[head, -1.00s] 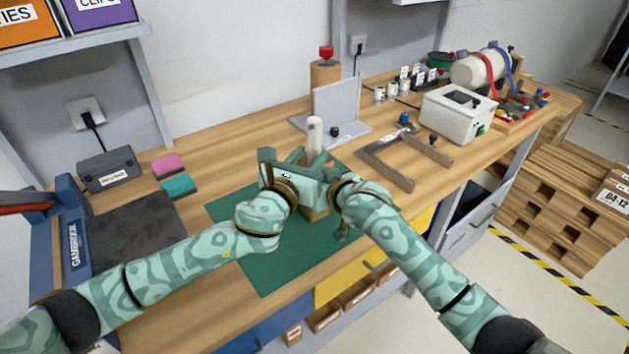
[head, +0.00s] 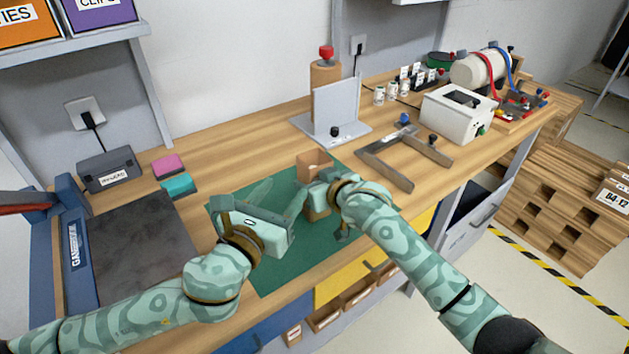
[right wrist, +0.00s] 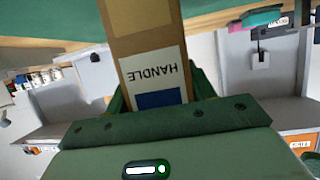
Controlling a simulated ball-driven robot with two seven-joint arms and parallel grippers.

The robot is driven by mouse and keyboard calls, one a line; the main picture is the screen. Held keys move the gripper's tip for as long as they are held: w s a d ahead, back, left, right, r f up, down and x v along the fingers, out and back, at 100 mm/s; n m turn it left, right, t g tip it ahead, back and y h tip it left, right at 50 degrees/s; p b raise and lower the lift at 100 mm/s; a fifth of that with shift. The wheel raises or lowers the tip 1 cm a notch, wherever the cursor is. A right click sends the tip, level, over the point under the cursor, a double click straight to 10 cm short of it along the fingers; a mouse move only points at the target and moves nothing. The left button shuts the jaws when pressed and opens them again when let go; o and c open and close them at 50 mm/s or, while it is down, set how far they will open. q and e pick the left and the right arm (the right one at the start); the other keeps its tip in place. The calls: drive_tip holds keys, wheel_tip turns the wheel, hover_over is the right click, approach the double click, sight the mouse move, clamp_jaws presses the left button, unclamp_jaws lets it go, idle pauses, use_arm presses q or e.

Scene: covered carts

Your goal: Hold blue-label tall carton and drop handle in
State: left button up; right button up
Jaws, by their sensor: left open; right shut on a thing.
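The tall brown carton (head: 313,161) stands on the green mat (head: 290,270), its open top facing up. In the right wrist view the carton (right wrist: 135,22) shows upside down, with a white label reading HANDLE and a blue patch. My right gripper (head: 322,186) is shut on the carton from the right and hides much of its side. My left gripper (head: 285,196) is open and empty, to the left of the carton and apart from it. The white handle is not visible now, and the inside of the carton cannot be made out.
A grey L-shaped stand (head: 336,112) and a brown clamp frame (head: 400,165) stand behind and right of the mat. A white box (head: 455,112) is farther right. Pink (head: 167,166) and teal (head: 178,187) blocks lie left.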

idle(0.3)
drive_tip(key=o, duration=1.1)
drive_tip(key=shift+c, duration=0.2)
